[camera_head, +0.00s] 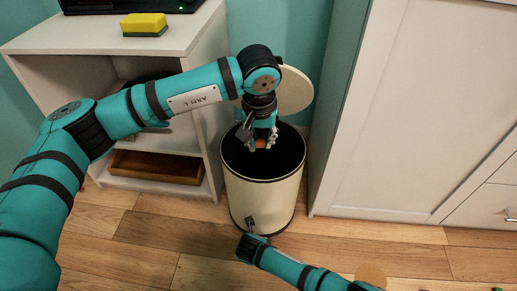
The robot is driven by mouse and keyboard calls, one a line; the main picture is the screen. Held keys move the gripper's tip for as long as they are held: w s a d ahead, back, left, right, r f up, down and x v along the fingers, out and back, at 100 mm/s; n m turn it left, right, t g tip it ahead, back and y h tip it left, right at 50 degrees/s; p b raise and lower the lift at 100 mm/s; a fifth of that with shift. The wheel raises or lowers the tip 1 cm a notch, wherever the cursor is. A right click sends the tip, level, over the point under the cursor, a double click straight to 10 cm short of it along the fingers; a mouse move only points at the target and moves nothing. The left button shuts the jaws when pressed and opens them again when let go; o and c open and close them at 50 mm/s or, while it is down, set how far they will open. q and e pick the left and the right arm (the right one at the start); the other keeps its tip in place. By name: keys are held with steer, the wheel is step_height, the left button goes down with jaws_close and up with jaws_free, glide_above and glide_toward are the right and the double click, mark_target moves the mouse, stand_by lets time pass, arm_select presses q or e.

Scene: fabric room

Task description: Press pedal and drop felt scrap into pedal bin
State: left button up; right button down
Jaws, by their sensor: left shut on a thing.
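The cream pedal bin (262,203) stands upright on the floor between the shelf unit and the cabinet. Its round lid (295,92) is raised at the back, and its dark opening shows. My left gripper (260,140) points down over the opening, shut on the felt scrap (261,144), a small orange piece between the fingers. My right gripper (250,222) is low at the front foot of the bin, where the pedal would be. The pedal is hidden or too small to make out, and whether the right fingers are open or shut is unclear.
A white shelf unit (107,42) stands left of the bin, with a yellow-green sponge (145,24) on top and a brown wooden tray (157,167) on a lower shelf. A tall white cabinet (410,110) stands close on the right. Wooden floor (150,240) lies in front.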

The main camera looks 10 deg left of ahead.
arm_select(q)
steer(key=shift+w, duration=0.7)
arm_select(e)
steer(key=shift+d, duration=0.15)
arm_select(q)
steer(key=o, duration=0.7)
arm_select(e)
steer(key=shift+f, duration=0.1)
arm_select(q)
steer(key=shift+s, duration=0.1)
arm_select(e)
steer(key=shift+s, duration=0.1)
arm_select(q)
steer(key=s, duration=1.6)
